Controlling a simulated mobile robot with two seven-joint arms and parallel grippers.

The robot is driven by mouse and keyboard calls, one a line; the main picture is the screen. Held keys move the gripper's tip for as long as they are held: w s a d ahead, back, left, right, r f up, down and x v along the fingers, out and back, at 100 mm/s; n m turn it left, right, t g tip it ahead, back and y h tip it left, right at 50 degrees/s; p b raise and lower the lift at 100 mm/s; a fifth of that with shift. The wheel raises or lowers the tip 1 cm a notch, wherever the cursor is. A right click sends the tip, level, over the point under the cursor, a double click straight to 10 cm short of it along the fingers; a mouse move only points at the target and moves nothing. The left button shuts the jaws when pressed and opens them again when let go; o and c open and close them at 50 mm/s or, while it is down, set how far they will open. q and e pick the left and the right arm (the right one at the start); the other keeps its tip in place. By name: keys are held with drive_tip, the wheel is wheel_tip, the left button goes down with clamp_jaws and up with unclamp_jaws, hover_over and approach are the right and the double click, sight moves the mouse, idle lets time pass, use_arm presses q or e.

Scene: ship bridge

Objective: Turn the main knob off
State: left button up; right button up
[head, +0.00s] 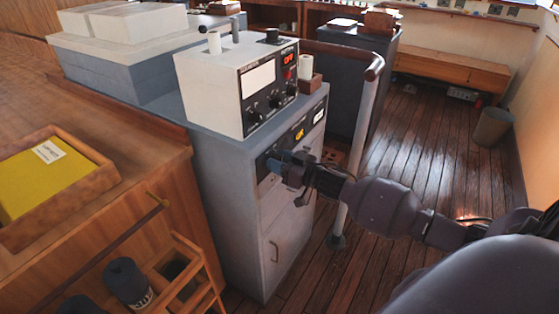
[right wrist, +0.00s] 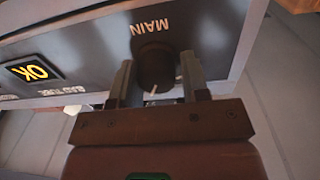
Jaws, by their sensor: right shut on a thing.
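The main knob (right wrist: 155,66) is a dark round knob on a dark panel (right wrist: 95,52), beside the label "MAIN", which appears upside down in the right wrist view. A short white mark on the knob points toward the bottom of that picture, away from the label. My right gripper (right wrist: 158,80) has one finger on each side of the knob and is shut on it. In the head view my right gripper (head: 277,163) is at the front panel of the grey cabinet (head: 225,170), hiding the knob. My left gripper is not in view.
A lit yellow "OK" sign (right wrist: 30,71) is on the same panel. A white instrument box (head: 245,85) with knobs and a red display stands on the cabinet. A handrail post (head: 362,140) rises behind my right arm. A wooden desk with a yellow book (head: 45,175) is at left.

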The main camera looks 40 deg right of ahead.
drive_tip(key=shift+d+r, duration=0.1)
drive_tip(key=n+p, duration=0.1)
drive_tip(key=n, duration=1)
drive_tip(key=shift+w+d+n+p, duration=0.1)
drive_tip(key=shift+n+p, duration=0.2)
idle(0.4)
drive_tip(key=o, duration=0.7)
drive_tip(key=shift+o, duration=0.7)
drive_tip(key=v, duration=1.1)
drive_tip(key=shift+f, duration=0.25)
